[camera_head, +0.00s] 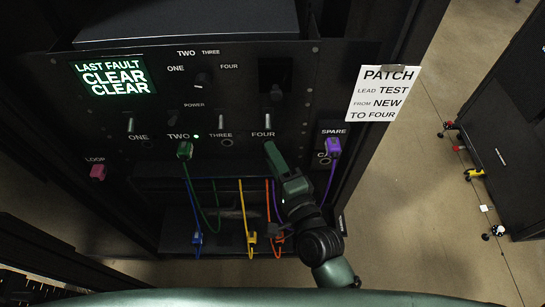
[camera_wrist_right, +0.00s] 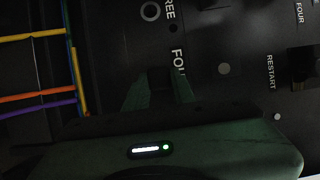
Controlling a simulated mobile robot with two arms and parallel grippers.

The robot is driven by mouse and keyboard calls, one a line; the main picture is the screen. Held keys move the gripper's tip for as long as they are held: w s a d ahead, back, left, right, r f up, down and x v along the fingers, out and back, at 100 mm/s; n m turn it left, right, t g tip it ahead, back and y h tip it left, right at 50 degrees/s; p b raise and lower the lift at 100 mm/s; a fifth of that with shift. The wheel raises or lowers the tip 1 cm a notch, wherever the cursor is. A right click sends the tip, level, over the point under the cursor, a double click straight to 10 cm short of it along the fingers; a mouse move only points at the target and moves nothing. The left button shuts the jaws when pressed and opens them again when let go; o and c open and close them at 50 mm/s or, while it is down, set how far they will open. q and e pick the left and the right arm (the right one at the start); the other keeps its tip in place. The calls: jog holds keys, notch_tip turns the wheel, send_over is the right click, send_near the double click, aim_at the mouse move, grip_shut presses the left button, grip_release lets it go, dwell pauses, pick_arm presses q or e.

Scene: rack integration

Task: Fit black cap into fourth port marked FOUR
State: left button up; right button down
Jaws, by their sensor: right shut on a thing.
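The panel label FOUR (camera_head: 263,134) is right of the label THREE (camera_head: 221,135). My right gripper (camera_head: 269,148) is shut, with its fingertips just below FOUR at the panel. They cover the fourth port, so I cannot see it. The black cap in its jaws is hardly visible against the dark panel; I cannot tell whether it touches the port. In the right wrist view, the green fingers (camera_wrist_right: 160,92) reach toward the panel beside the label FOUR (camera_wrist_right: 178,62). My left gripper is not in view.
A green plug (camera_head: 184,151) sits under TWO, a purple plug (camera_head: 333,148) under SPARE and a pink plug (camera_head: 97,172) under LOOP. Blue, yellow and orange cables hang below, close to my right arm. A paper note (camera_head: 383,94) is on the right of the rack.

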jog(key=shift+w, duration=0.45)
jog(key=c, duration=1.1)
grip_release()
jog(key=b+v, duration=0.2)
jog(key=v, duration=0.5)
jog(key=shift+s+d, duration=0.15)
jog(key=shift+s, duration=0.2)
